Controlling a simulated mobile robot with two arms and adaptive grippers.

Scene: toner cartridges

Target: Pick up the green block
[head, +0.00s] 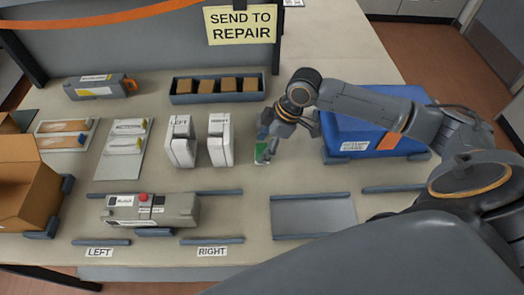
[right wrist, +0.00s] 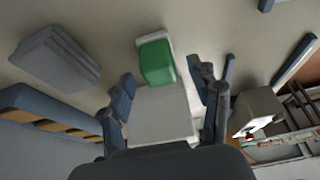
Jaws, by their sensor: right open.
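The green block (head: 262,150) lies on the table to the right of the upright white case marked RIGHT (head: 220,140), on or against a small white piece. In the head view it is partly hidden by my right gripper (head: 269,146), which is right at it. I cannot tell whether a finger touches the green block. My left gripper is not in view.
A white case marked LEFT (head: 181,141) stands left of the other case. A dark tray of brown cubes (head: 217,99) lies behind. A blue bin (head: 362,137) stands close to the right. A grey device with a red button (head: 152,210) sits in front. An empty grey plate (head: 314,216) lies front right.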

